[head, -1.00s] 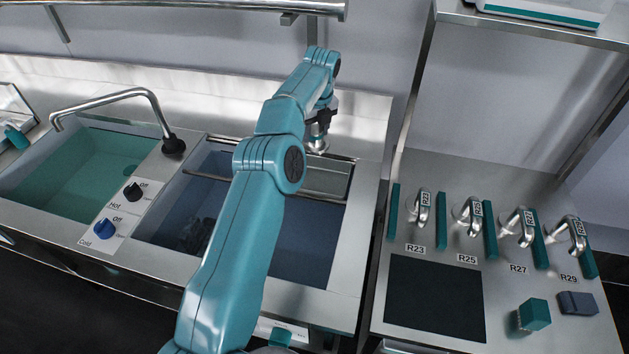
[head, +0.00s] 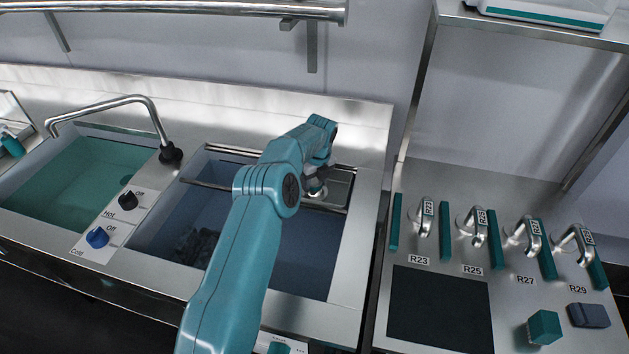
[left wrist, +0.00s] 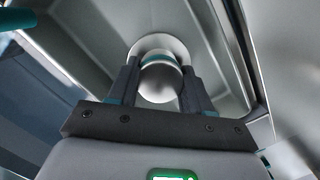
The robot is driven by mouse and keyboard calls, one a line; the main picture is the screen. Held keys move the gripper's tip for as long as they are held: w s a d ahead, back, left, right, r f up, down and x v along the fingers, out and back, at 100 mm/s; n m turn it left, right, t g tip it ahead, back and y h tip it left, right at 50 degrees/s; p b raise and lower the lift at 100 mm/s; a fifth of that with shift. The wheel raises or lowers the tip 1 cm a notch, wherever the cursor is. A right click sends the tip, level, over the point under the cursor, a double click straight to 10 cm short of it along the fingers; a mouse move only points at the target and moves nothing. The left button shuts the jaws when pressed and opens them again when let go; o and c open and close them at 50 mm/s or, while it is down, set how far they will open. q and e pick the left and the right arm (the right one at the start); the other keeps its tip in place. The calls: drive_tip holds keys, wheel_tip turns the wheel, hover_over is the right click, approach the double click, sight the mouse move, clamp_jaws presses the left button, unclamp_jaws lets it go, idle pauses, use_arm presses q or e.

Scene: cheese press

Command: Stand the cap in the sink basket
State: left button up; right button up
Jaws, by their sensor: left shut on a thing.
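My left gripper (head: 315,183) is over the back right of the right-hand sink, partly hidden by its own arm. It is shut on the cap (left wrist: 158,84), a rounded pale metal piece with a wider disc-like rim at its far end, seen between the two fingers in the left wrist view. In the head view a bit of the cap (head: 317,193) shows below the fingers. The sink basket (head: 342,184), a shallow grey metal tray, lies across the back right of the sink. The cap is over or in it; contact with its floor cannot be told. My right gripper is out of view.
A rail (head: 207,185) crosses the sink. A dark lump (head: 197,246) lies in the sink. A tap (head: 120,103) and the Hot (head: 128,199) and Cold (head: 97,237) knobs stand to the left. On the right counter are several cheese-press handles (head: 424,218) and a teal block (head: 543,327).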

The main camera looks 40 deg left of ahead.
sight(318, 184)
use_arm(q)
drive_tip(key=shift+f, duration=0.15)
drive_tip(key=o, duration=1.3)
drive_tip(key=shift+c, duration=0.2)
wheel_tip(318, 184, up, 12)
drive_tip(key=d, duration=0.1)
drive_tip(key=shift+s+d, duration=0.25)
drive_tip(key=shift+d, duration=0.15)
drive_tip(key=shift+r, duration=0.2)
